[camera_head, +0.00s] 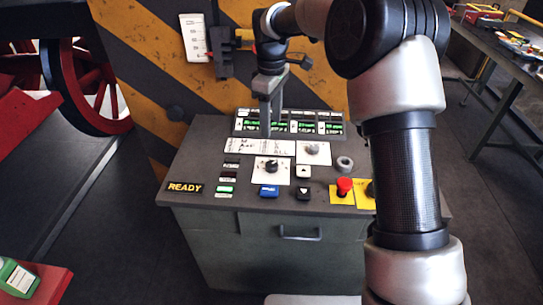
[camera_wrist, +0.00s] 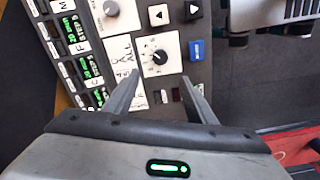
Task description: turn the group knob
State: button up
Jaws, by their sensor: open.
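A black knob (camera_head: 271,166) with a light pointer mark sits on a white plate (camera_head: 262,178) in the middle of the console top. In the wrist view the black knob (camera_wrist: 159,57) lies just beyond my fingertips, roughly centred between them. A grey knob (camera_head: 312,148) stands on another white plate to its right; it also shows in the wrist view (camera_wrist: 111,9). The small lettering does not let me tell for certain which is the group knob. My gripper (camera_head: 271,148) points down, open and empty, above the console near the black knob; the wrist view shows its spread fingers (camera_wrist: 159,80).
A striped panel (camera_head: 140,60) stands behind. A bench (camera_head: 500,50) is at the far right.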

aim_at(272, 164)
notch_tip(272, 164, down, 16)
jog(key=shift+r, duration=0.15)
dwell(0.3)
jog(key=c, duration=1)
